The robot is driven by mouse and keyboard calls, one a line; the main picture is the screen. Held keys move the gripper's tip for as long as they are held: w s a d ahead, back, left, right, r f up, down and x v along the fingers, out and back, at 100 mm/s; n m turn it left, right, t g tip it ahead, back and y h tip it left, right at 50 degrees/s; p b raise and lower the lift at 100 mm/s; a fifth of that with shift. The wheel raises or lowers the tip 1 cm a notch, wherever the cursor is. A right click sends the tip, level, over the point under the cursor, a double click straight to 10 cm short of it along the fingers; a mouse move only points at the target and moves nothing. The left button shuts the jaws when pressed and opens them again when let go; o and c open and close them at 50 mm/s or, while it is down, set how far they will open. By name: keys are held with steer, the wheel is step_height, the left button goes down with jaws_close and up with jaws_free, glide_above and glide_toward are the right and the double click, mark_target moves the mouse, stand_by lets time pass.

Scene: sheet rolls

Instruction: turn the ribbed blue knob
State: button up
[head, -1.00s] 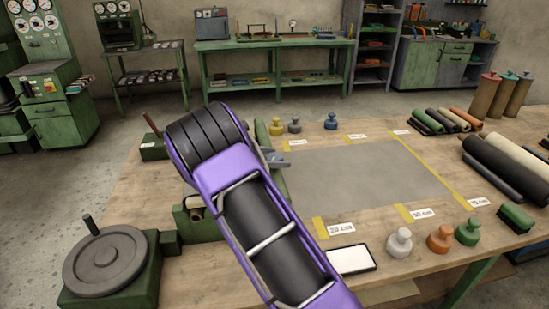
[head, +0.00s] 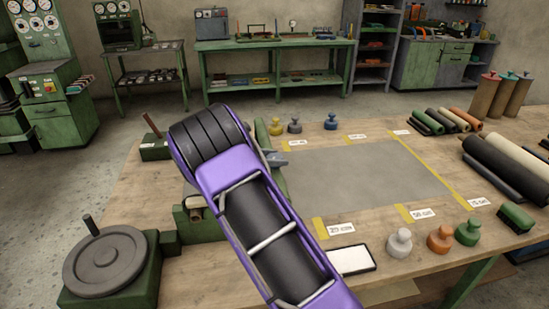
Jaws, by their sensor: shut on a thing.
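My purple and black arm covers the middle of the bench's left part. Only a grey part of my gripper (head: 274,158) shows past the arm's far right side, beside a green machine frame (head: 281,183). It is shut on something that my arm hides. No ribbed blue knob can be made out there. A smooth-looking blue knob-shaped piece (head: 330,121) stands upright at the bench's back edge, apart from my gripper.
A handwheel (head: 105,258) is at the front left. Yellow (head: 275,127) and grey (head: 295,126) pieces stand at the back. White (head: 399,243), orange (head: 440,239) and green (head: 467,232) ones stand in front. Dark rolls (head: 505,165) lie right. The grey mat (head: 365,180) is clear.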

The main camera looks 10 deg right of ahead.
steer(key=shift+f+m+g+h, duration=0.1)
steer(key=shift+m+g+h, duration=0.3)
steer(key=shift+m+g, duration=2.1)
steer(key=shift+g, duration=0.4)
steer(key=shift+m+g+b, duration=0.3)
steer(key=shift+m+g, duration=0.3)
steer(key=shift+g, duration=0.1)
steer(key=o, duration=1.4)
steer(key=shift+c, duration=0.2)
steer(key=shift+r, duration=0.2)
